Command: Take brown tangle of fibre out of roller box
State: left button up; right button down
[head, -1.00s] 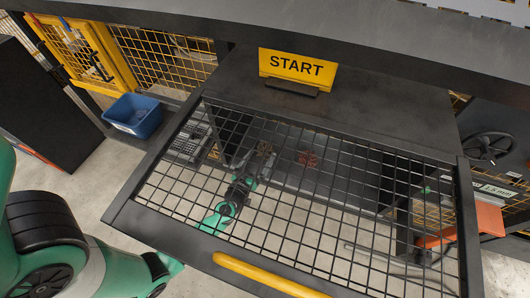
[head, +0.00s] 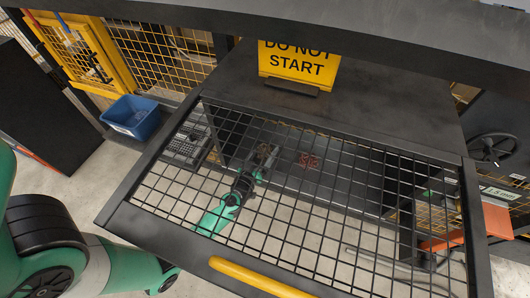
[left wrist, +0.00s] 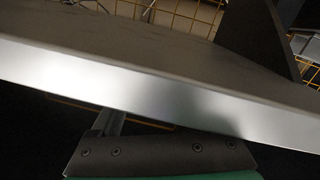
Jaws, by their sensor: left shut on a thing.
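My left gripper (head: 264,156) shows through the wire mesh of a hinged guard, below the dark bench edge. My right gripper is in no view.
The mesh guard (head: 232,266) with its yellow handle lies between the head camera and my left gripper. A yellow DO NOT START sign (head: 298,62) stands on the dark top. A blue bin (head: 130,117) stands on the floor at left. A handwheel (head: 492,148) is at right.

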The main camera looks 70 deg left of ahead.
pick_arm(q)
jog(key=shift+r, duration=0.1)
notch_tip(320, 180, up, 4)
jog(key=p, duration=0.4)
jog(key=shift+p, duration=0.35)
jog(key=s+d+r+p, duration=0.2)
jog(key=d+r+p, duration=0.2)
jog(key=d+p, duration=0.1)
jog(key=s+d+r+p, duration=0.2)
jog(key=d+r+p, duration=0.2)
jog(key=d+p, duration=0.2)
jog(key=shift+s+d+r, duration=0.4)
jog(key=shift+d, duration=0.7)
